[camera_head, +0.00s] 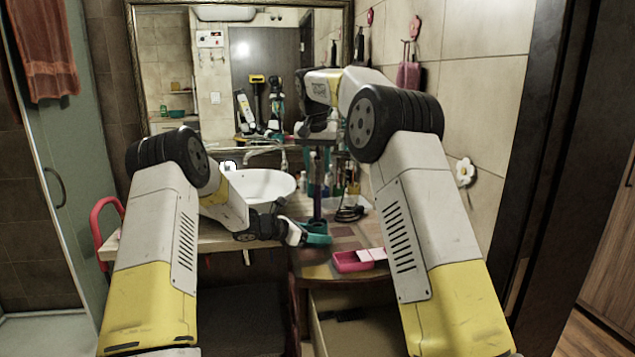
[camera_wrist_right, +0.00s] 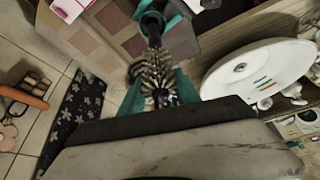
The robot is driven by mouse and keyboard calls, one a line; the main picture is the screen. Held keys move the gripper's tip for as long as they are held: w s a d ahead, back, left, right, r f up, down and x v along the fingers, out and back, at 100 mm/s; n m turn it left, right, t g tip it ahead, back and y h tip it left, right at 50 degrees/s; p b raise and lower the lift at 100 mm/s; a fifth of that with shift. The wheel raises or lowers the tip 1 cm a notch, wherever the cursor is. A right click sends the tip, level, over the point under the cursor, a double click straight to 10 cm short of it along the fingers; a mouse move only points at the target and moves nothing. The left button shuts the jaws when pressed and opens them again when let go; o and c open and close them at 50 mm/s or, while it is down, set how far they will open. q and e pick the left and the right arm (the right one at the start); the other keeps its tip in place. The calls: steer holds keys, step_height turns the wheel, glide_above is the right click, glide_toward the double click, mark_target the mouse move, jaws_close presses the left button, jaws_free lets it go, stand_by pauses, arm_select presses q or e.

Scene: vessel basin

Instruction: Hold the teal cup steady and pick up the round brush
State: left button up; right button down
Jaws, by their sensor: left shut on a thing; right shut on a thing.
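The teal cup (camera_head: 318,238) stands on the wooden counter, and my left gripper (camera_head: 303,234) is shut on it from the left. The cup also shows at the top of the right wrist view (camera_wrist_right: 182,40). The round brush (camera_wrist_right: 157,70) has a dark bristly head, and my right gripper (camera_wrist_right: 160,99) is shut on it there. In the head view my right gripper (camera_head: 318,148) is high above the cup. The brush's thin purple handle (camera_head: 317,188) hangs nearly upright down toward the cup.
A pink tray (camera_head: 347,263) with a pale item lies on the counter's front right. A white basin (camera_head: 262,187) is to the left. Bottles and a dark cable (camera_head: 350,212) stand behind the cup. A mirror (camera_head: 240,70) and tiled wall close off the back.

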steer(key=shift+r, duration=1.25)
arm_select(q)
steer(key=o, duration=1.4)
steer(key=shift+o, duration=0.2)
